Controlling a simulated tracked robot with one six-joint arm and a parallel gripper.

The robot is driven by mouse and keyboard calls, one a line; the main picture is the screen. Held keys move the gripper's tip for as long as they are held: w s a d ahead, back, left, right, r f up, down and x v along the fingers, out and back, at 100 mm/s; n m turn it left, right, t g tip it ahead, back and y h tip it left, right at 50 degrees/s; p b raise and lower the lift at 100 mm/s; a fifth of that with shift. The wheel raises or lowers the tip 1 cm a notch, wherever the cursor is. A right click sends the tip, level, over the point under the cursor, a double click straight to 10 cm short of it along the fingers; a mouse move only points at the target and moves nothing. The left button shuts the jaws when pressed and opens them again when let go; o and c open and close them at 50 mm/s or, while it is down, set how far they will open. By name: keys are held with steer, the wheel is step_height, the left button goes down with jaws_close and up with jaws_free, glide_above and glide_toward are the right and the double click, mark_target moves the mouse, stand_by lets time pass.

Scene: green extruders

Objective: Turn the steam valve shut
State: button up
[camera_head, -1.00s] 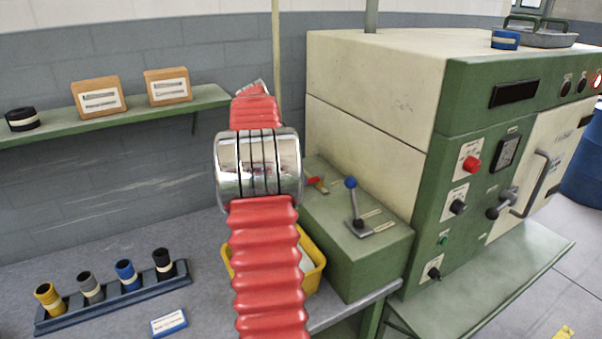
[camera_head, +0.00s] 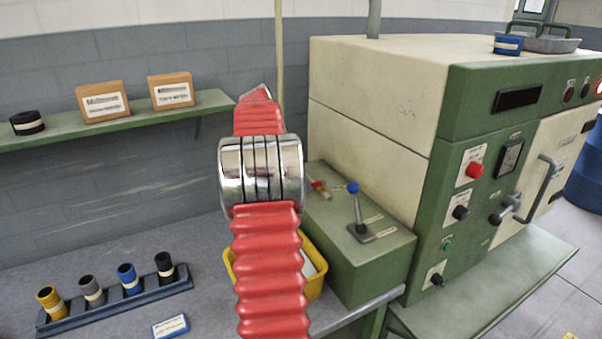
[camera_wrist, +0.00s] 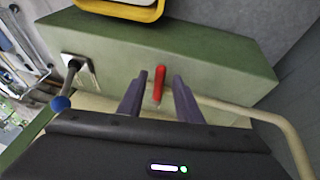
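The steam valve appears to be the small red handle (camera_wrist: 159,85) at the end of a pale pipe in the wrist view. It stands against the green box (camera_wrist: 225,62). In the head view the red handle (camera_head: 318,186) is a small patch on top of the box, just right of my arm. My gripper (camera_wrist: 160,76) is open, with one dark finger on each side of the red handle. Gaps show between the handle and both fingers, so it does not look gripped. In the head view my gripper is hidden behind my red-sleeved arm.
A blue-knobbed lever (camera_head: 356,208) stands on the same box, beside the valve. The cream and green machine (camera_head: 370,105) rises to the right.

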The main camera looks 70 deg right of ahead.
steer(key=v, duration=1.3)
steer(key=shift+r, duration=0.3)
steer(key=shift+w+a, duration=0.1)
steer(key=w+a+r+n+t+h, duration=0.1)
steer(key=w+a+n+t, duration=0.4)
steer(key=a, duration=1)
steer(key=w+a+r+n, duration=0.1)
steer(key=w+a+n, duration=0.6)
steer(key=a, duration=0.8)
steer(key=s+a+f+n+t+y, duration=0.1)
steer(key=s+a+f+n, duration=0.3)
steer(key=a, duration=0.5)
steer(key=s+a+f+n+t+y, duration=0.1)
steer(key=s+a+f+n, duration=0.3)
steer(key=a, duration=0.5)
steer(key=s+a+f+n+t+y, duration=0.1)
steer(key=s+a+f+n+t, duration=0.2)
steer(key=a, duration=0.6)
step_height(320, 180, down, 4)
steer(key=s+n, duration=0.1)
steer(key=n, duration=0.1)
steer(key=shift+s+a+r+n, duration=0.2)
steer(key=shift+s+a+n, duration=0.1)
steer(key=shift+s, duration=0.05)
